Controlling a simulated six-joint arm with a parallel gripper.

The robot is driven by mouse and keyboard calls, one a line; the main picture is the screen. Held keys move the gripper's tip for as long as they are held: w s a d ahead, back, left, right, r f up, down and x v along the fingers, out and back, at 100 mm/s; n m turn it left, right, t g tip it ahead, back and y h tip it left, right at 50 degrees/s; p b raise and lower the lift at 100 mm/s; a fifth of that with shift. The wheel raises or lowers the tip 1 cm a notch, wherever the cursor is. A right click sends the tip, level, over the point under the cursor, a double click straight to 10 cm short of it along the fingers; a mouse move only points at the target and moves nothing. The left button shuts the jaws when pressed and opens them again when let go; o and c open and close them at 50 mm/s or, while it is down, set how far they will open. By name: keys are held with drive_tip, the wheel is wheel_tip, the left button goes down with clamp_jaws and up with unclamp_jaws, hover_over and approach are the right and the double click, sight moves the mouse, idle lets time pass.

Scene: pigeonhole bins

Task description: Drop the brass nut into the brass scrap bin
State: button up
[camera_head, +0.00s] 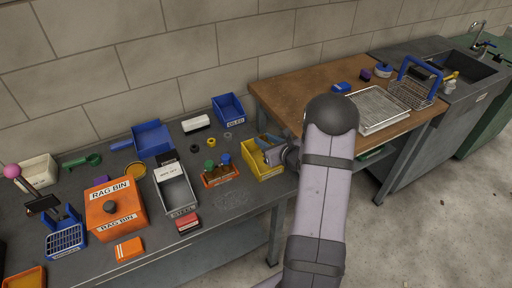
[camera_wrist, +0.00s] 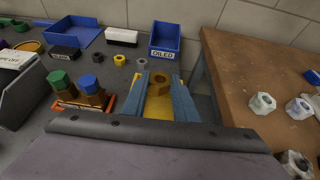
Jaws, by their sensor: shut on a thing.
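My gripper (camera_wrist: 160,84) is shut on a brass nut (camera_wrist: 159,79), which sits between the two blue-grey fingers in the wrist view. Below the nut is a yellow bin (camera_wrist: 160,108), mostly hidden by my fingers and wrist. In the head view the yellow bin (camera_head: 265,173) stands at the right end of the grey bench, and my gripper (camera_head: 268,150) is over it. Its front label is too small to read for sure. The nut cannot be made out in the head view.
A blue OILED bin (camera_head: 228,107) stands behind, and a grey STEEL bin (camera_head: 178,193) and orange RAG BIN (camera_head: 114,207) to the left. An orange rack (camera_head: 219,178) with green and blue-topped pieces is close beside. A wooden table (camera_head: 285,88) adjoins on the right.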

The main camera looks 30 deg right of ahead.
drive_tip(key=shift+f, duration=0.2)
drive_tip(key=shift+f+b, duration=2.7)
drive_tip(key=shift+f, duration=1.65)
drive_tip(key=o, duration=1.2)
drive_tip(key=shift+c, duration=0.2)
drive_tip(key=shift+s, duration=0.1)
drive_tip(key=shift+s, duration=1.75)
